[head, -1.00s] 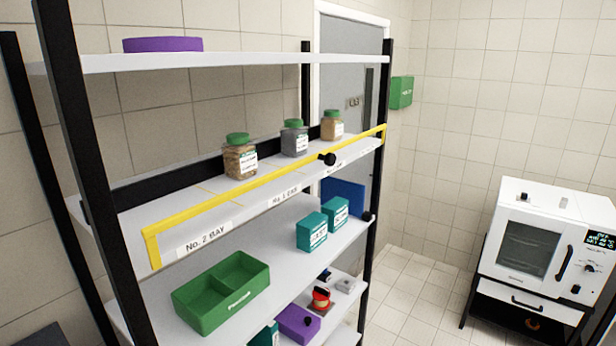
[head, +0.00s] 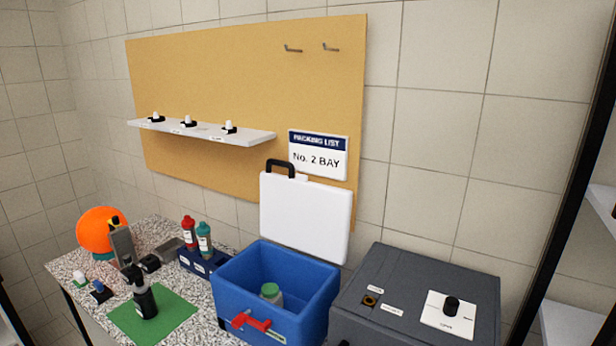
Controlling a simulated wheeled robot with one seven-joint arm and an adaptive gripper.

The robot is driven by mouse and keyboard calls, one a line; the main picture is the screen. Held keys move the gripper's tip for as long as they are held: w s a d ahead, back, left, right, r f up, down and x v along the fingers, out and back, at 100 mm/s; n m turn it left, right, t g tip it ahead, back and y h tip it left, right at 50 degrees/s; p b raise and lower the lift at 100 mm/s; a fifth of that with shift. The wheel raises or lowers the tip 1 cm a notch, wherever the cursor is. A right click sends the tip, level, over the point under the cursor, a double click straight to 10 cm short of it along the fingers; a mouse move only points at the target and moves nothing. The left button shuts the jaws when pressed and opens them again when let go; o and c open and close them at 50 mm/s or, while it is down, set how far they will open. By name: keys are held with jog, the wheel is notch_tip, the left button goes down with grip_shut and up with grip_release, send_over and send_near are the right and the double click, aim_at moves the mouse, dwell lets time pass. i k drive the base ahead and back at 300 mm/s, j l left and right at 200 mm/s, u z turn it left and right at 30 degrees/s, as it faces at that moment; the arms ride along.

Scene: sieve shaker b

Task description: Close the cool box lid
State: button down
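The cool box (head: 237,289) is a blue open-topped box at the front of the speckled worktop in the head view. Its white lid (head: 305,217) stands upright at the back of the box, with a black handle (head: 280,167) on its top edge. A jar with a green lid (head: 271,292) stands inside the box. A red latch (head: 250,321) is on the front of the box. My gripper is not in view.
A dark grey cabinet (head: 400,265) with a black knob stands right of the box. A pegboard with a shelf (head: 205,133) hangs behind.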

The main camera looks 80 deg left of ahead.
aim_at(311, 218)
jog(key=u, duration=2.9)
